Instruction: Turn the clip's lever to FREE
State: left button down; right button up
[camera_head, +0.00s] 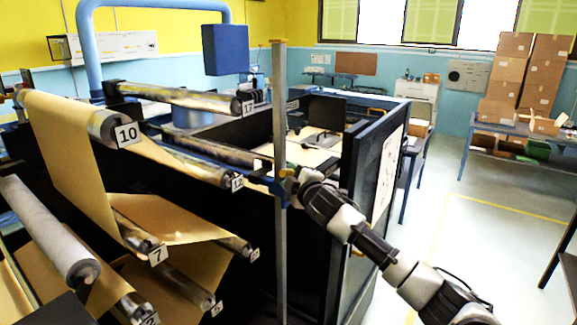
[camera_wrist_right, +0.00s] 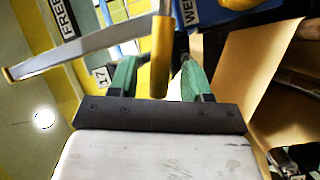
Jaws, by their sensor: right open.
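My right gripper (camera_head: 288,178) is at the blue clip on the tall upright metal strip (camera_head: 280,120) in the head view. In the right wrist view its green fingers (camera_wrist_right: 158,78) are open, one on each side of a yellow lever handle (camera_wrist_right: 160,55). I cannot tell whether either finger touches it. A black label reading FREE (camera_wrist_right: 63,18) is at the upper left. A label starting WE (camera_wrist_right: 188,12), partly cut off, is on a blue part at the top. My left gripper is not in view.
Numbered rollers with brown kraft paper (camera_head: 65,150) fill the left. A dark panel (camera_head: 365,190) stands just right of the strip, close to my right arm. A table with cardboard boxes (camera_head: 515,75) is at the back right. The floor (camera_head: 480,240) on the right is clear.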

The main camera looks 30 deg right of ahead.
jog(key=shift+w+d+p, duration=0.2)
jog(key=shift+w+p, duration=0.15)
jog(key=shift+w, duration=0.95)
jog(key=shift+s, duration=0.1)
grip_shut()
